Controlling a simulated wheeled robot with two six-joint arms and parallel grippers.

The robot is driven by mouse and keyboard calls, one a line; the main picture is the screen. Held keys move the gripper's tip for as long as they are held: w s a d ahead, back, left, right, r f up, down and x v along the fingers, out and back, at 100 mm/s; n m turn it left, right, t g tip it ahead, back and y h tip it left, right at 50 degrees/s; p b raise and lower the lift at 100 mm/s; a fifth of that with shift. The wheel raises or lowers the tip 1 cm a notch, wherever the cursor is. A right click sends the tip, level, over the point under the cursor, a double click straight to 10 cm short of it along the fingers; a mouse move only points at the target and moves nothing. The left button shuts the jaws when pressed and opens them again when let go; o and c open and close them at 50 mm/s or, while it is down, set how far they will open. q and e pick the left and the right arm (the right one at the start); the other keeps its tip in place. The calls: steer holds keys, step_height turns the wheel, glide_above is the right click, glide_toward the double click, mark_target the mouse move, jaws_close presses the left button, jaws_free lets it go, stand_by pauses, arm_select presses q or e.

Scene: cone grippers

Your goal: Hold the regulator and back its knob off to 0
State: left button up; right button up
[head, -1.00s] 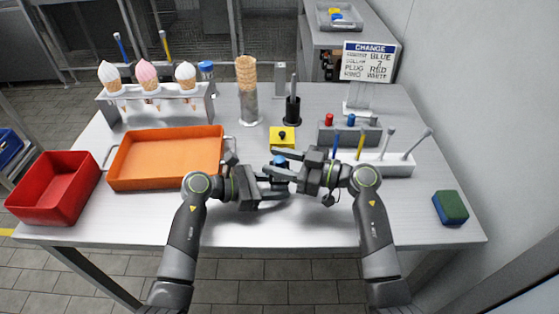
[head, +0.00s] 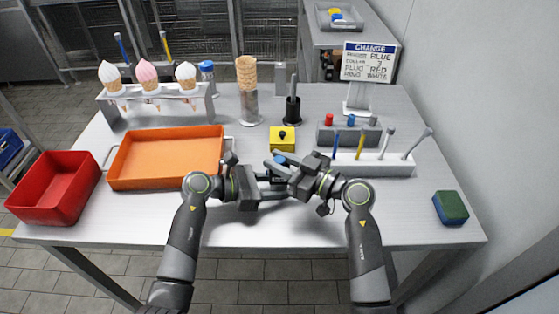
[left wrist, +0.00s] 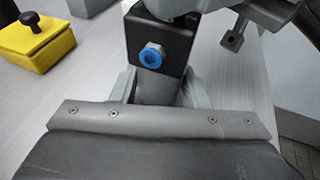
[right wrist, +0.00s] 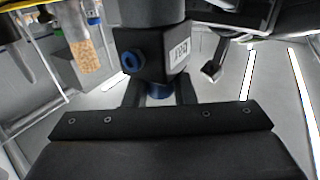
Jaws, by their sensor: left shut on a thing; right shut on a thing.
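The regulator, a black block with a blue port, is held just above the table between my two grippers; it is mostly hidden in the head view. In the left wrist view its black body (left wrist: 158,35) shows clearly, with a grey cylinder below it between the jaws. My left gripper (head: 272,187) is shut on that cylinder. In the right wrist view the black body (right wrist: 155,52) carries a pale label, and a blue ring (right wrist: 160,90) shows at the knob end between the fingers. My right gripper (head: 281,175) is shut on the knob. The knob's setting cannot be read.
A yellow block (head: 283,146) with a black knob stands just behind the grippers. An orange tray (head: 167,180) and red bin (head: 55,212) are left. A white tool rack (head: 390,170) and sponge (head: 451,208) are right. The front table strip is clear.

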stand_by(0.3)
steer(key=o, duration=0.9)
steer(key=shift+o, duration=0.2)
steer(key=v, duration=1.2)
steer(key=shift+s, duration=0.15)
